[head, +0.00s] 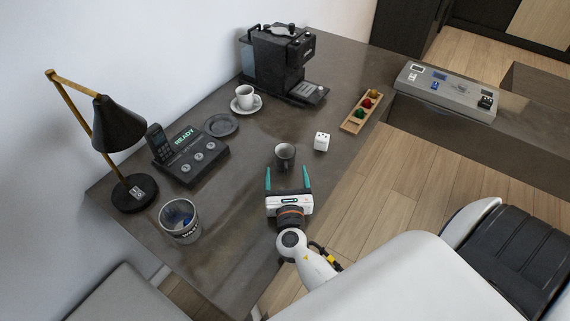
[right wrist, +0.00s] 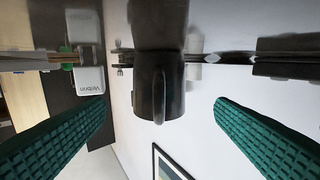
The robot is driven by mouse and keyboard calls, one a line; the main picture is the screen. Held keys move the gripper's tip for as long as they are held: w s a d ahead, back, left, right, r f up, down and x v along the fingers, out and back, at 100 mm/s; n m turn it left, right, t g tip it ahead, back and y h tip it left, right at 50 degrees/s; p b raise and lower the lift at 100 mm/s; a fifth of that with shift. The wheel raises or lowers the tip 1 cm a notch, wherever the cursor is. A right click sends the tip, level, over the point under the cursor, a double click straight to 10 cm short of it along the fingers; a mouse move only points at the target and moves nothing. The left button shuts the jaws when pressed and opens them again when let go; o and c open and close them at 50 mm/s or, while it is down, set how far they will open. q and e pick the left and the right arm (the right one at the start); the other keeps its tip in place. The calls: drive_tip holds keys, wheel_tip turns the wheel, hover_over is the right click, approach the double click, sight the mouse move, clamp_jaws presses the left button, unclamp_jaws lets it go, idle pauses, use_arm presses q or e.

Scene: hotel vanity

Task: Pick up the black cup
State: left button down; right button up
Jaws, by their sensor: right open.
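The black cup (head: 284,152) stands upright on the dark desk, just beyond my right gripper. In the right wrist view the black cup (right wrist: 150,88) appears upside down, with its handle turned toward the camera. My right gripper (head: 287,171) is open, its two green fingers pointing at the cup, one toward each side. In the right wrist view my right gripper (right wrist: 161,103) has the cup centred between the fingers, with clear gaps on both sides. Nothing is held. My left gripper is not in view.
A white cube (head: 321,141) sits right of the cup. A wooden tray (head: 353,125), coffee machine (head: 275,62) and white cup (head: 244,96) are farther back. A phone (head: 190,155), lamp (head: 118,125) and waste bin (head: 180,222) are at left.

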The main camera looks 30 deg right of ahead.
sight(286, 162)
drive_tip(key=x, duration=0.7)
drive_tip(key=shift+r, duration=0.15)
drive_tip(key=shift+s, duration=0.1)
drive_tip(key=c, duration=1.1)
